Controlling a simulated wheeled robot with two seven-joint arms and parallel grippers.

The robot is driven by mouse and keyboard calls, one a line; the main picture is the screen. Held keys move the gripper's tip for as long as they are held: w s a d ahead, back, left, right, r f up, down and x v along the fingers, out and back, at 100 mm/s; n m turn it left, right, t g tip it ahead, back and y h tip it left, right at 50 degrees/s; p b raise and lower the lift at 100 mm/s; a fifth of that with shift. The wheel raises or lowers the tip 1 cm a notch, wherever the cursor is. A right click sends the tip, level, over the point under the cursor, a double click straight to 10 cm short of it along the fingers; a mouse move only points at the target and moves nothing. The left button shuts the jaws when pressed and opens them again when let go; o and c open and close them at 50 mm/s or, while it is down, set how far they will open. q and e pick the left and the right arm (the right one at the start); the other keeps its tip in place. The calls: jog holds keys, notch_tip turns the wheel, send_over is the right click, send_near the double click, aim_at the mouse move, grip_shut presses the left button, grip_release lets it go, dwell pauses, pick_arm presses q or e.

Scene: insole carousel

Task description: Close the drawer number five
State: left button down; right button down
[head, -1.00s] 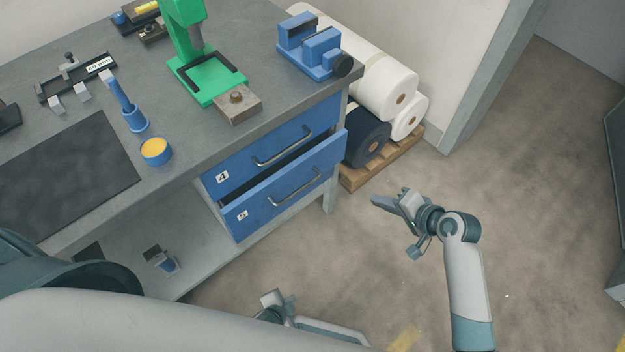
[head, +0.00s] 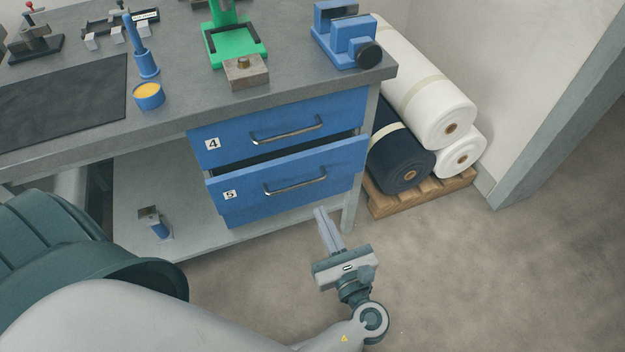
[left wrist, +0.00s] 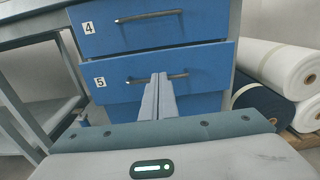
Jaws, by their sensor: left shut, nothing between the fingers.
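Drawer number five (head: 245,205) is the lower blue drawer, with a "5" label and a metal handle (head: 295,186). It stands partly pulled out, with a dark gap above its front. Drawer number four (head: 235,133) above it is shut. My left gripper (head: 320,210) is shut and empty, its fingers pointing at the drawer front from just below its lower edge in the head view. In the left wrist view the fingertips (left wrist: 160,77) overlap the handle of drawer five (left wrist: 115,85); I cannot tell whether they touch. My right gripper is not in view.
The grey workbench (head: 300,92) carries a blue vise (head: 345,42) and a green press (head: 235,45). White and dark rolls (head: 405,160) lie on a wooden pallet (head: 420,193) right of the drawers. The floor (head: 450,280) in front is clear.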

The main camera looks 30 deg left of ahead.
pick_arm(q)
jog(key=shift+s+r, duration=0.1)
jog(key=shift+r, duration=0.2)
jog(key=shift+a, duration=0.15)
send_near(296, 162)
jog(key=x, duration=0.5)
jog(key=shift+w+a, duration=0.5)
jog(key=shift+w, duration=0.05)
